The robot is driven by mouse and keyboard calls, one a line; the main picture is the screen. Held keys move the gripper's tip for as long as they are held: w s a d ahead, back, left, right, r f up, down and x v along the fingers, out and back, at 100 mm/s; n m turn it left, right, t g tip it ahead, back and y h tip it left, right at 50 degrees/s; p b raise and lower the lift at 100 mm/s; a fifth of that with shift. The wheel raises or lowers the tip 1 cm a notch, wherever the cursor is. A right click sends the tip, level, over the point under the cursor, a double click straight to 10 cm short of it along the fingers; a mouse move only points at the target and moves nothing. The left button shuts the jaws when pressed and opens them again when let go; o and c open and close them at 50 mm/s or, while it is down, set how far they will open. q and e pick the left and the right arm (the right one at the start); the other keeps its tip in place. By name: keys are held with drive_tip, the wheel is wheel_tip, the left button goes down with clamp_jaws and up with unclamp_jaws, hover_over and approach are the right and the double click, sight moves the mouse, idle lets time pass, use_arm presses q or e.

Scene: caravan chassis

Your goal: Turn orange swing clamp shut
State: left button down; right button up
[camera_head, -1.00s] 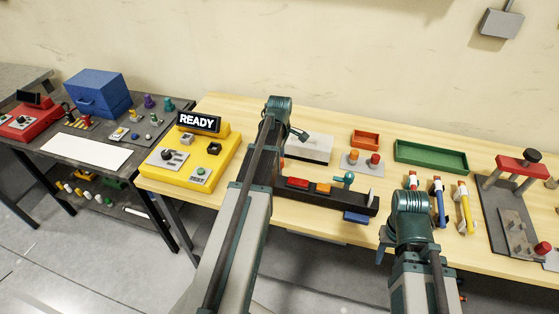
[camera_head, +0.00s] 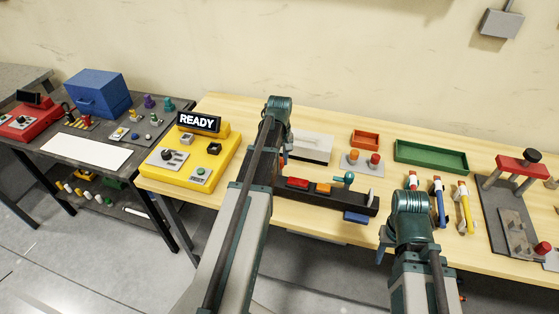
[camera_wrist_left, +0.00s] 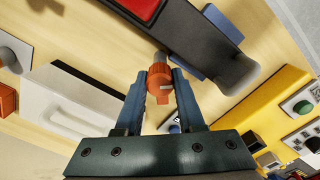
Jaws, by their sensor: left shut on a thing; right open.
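The orange swing clamp (camera_wrist_left: 158,78) is between the two fingers of my left gripper (camera_wrist_left: 161,84) in the left wrist view. The fingers are shut on it, beside the dark chassis beam (camera_wrist_left: 190,32). In the head view the chassis beam (camera_head: 345,201) lies on the wooden table, and my left arm covers its left end, most of the clamp and the gripper. My right gripper (camera_head: 384,243) is partly visible near the table's front edge, open, away from the clamp.
A yellow console (camera_head: 212,165) reading READY stands left of the beam. A grey-white block (camera_head: 313,147) lies behind it. An orange tray (camera_head: 365,140) and a green tray (camera_head: 431,157) are at the back. Handled tools (camera_head: 464,208) stand right of my right arm.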

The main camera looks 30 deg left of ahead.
use_arm(q)
drive_tip(key=m, duration=0.4)
drive_tip(key=shift+m, duration=1.9)
drive_tip(key=c, duration=0.5)
unclamp_jaws()
drive_tip(key=shift+r, duration=0.15)
wheel_tip(320, 180, up, 14)
drive_tip(key=p, duration=1.4)
drive_tip(key=shift+f, duration=0.2)
